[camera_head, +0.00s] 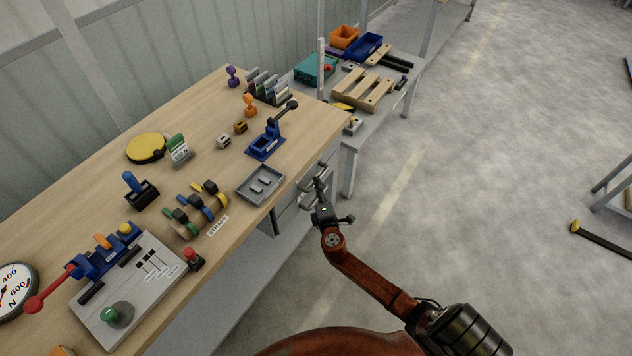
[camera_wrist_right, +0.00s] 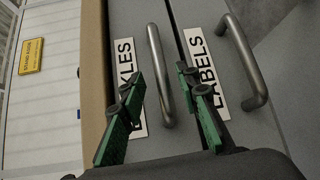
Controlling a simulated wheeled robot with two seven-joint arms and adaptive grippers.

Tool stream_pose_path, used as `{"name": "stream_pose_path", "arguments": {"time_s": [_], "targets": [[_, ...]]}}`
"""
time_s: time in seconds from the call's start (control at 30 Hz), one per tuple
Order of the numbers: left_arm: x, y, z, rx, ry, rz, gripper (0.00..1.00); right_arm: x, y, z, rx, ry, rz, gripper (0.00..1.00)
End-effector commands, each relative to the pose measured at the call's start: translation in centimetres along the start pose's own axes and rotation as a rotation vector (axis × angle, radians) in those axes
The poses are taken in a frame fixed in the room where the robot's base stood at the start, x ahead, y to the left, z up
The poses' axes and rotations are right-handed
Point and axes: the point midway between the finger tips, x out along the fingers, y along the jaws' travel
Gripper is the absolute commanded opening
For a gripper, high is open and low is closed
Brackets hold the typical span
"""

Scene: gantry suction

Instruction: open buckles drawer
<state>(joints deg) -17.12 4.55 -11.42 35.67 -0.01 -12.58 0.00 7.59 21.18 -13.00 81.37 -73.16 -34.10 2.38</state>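In the right wrist view, the buckles drawer front (camera_wrist_right: 132,20) is grey with a white label (camera_wrist_right: 137,127); a finger covers part of its lettering, leaving the end readable. Its metal bar handle (camera_wrist_right: 161,75) stands out from the front. My right gripper (camera_wrist_right: 165,92) is open, one green-padded finger on each side of the handle's line. I cannot tell whether they touch it. In the head view, my right gripper (camera_head: 319,183) is at the drawer unit (camera_head: 290,212) under the bench edge. My left gripper is not in view.
Beside it is the labels drawer (camera_wrist_right: 205,15) with its own handle (camera_wrist_right: 246,62), close to my right finger. The bench (camera_head: 75,198) above carries a grey tray (camera_head: 261,197), a blue press (camera_head: 264,147) and straps. The floor (camera_head: 480,170) to the right is largely clear.

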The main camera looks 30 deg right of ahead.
Motion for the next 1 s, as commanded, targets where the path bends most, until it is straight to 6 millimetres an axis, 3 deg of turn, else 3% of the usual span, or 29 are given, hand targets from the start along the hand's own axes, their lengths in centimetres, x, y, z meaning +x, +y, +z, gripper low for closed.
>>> {"name": "stream_pose_path", "arguments": {"time_s": [0.23,0.6,1.0], "targets": [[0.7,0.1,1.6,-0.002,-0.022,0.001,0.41,3.2,-0.2,0.0,-0.001,0.0,-0.002,0.3],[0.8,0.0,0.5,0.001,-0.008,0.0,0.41,3.8,-0.1,0.0,0.0,0.0,-0.003,0.3],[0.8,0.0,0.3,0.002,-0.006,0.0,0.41,3.8,-0.2,0.0,0.0,0.0,-0.003,0.03]]}}
